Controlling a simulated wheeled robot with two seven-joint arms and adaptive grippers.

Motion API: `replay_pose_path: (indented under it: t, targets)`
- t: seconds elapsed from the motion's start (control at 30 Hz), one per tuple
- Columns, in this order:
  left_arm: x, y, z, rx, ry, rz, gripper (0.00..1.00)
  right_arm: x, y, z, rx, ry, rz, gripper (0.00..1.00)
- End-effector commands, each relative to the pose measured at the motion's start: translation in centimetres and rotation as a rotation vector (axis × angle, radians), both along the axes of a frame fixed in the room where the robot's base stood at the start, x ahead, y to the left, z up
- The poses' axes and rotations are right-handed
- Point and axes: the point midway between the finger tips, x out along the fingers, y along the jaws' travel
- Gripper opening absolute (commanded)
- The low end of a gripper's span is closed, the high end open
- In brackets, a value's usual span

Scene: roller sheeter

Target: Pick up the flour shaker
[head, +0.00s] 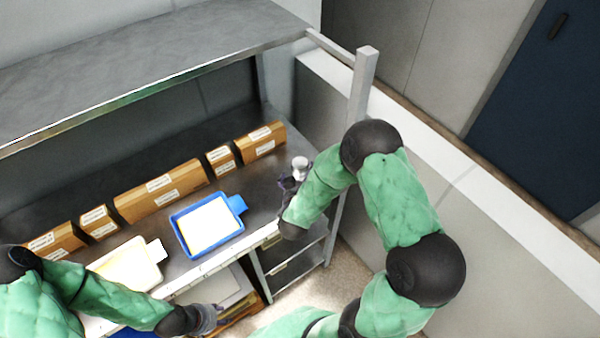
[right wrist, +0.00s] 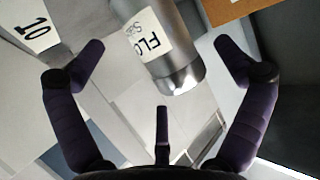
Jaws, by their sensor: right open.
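The flour shaker (head: 300,163) is a small silver-grey cylinder standing at the right end of the metal worktop. In the right wrist view the shaker (right wrist: 178,62) shows large, with a white label reading "FLO". My right gripper (head: 288,184) is close to the shaker, on its near side.
A blue tray (head: 179,240) with a pale sheet and a cream tray (head: 150,278) lie on the worktop. Several cardboard boxes (head: 160,190) line the back. A metal shelf (head: 150,62) hangs above, and an upright post (head: 361,85) stands right of the shaker.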

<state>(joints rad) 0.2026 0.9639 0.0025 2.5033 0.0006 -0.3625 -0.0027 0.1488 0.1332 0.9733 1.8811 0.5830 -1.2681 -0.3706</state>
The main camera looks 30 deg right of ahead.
Motion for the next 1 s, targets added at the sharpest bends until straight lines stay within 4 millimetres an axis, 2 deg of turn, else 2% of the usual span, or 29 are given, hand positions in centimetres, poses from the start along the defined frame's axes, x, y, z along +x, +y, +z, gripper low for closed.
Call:
replay_pose_path:
  t: [0.37, 0.6, 0.67, 0.83, 1.0]
  targets:
    - [0.0, 0.0, -1.0, 0.000, 0.000, 0.000, 0.40, 3.1, -2.9, -1.8, 0.000, 0.000, -0.002, 1.00]
    - [0.0, 0.0, -0.9, 0.000, 0.000, 0.000, 0.40, 3.4, -3.0, -1.8, 0.000, 0.000, 0.000, 1.00]
    - [0.0, 0.0, -0.9, 0.000, 0.000, 0.000, 0.40, 3.4, -3.0, -1.8, 0.000, 0.000, 0.000, 0.86]
    - [0.0, 0.0, -0.9, 0.000, 0.000, 0.000, 0.40, 3.3, -3.0, -1.8, 0.000, 0.000, 0.000, 0.38]
    - [0.0, 0.0, -0.9, 0.000, 0.000, 0.000, 0.40, 3.4, -3.0, -1.8, -0.001, -0.001, 0.000, 0.38]
